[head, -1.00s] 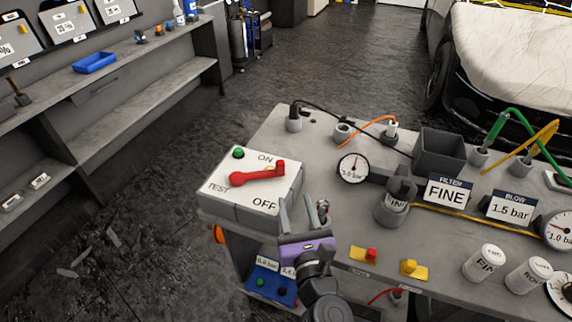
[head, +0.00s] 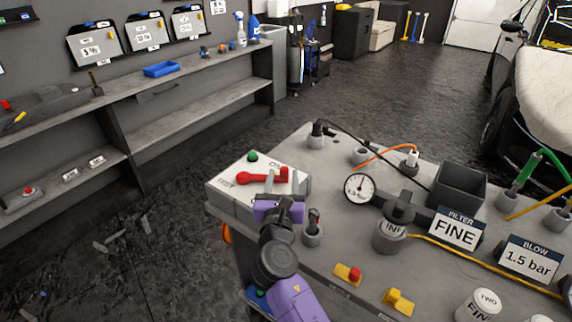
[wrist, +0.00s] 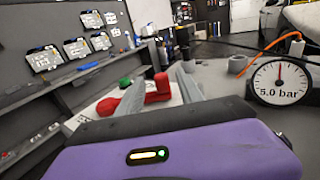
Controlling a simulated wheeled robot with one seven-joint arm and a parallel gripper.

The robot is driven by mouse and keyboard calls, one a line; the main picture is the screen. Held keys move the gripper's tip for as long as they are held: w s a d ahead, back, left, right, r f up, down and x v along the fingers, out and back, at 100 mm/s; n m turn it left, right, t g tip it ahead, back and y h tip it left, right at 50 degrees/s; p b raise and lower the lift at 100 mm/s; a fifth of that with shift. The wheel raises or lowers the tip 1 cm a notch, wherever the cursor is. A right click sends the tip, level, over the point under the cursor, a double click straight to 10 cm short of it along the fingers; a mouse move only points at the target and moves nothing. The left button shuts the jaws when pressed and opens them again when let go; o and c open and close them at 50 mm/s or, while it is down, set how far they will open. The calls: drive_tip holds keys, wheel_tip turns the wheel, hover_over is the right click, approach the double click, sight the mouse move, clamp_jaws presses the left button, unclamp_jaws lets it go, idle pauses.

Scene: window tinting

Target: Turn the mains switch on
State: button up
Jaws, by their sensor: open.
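The mains switch is a white-topped box (head: 226,190) at the left end of the bench, with a red lever (head: 258,178) and a green lamp (head: 252,156) on top. The lever's handle end points right, towards the partly covered ON label. In the wrist view the red lever (wrist: 134,96) shows between and beyond the fingers; contact cannot be told.
A small holder (head: 312,235) stands just right of my gripper. A shelf (head: 180,128) lines the left wall.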

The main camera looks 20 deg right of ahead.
drive_tip(key=x, duration=0.7)
clamp_jaws()
idle(1.4)
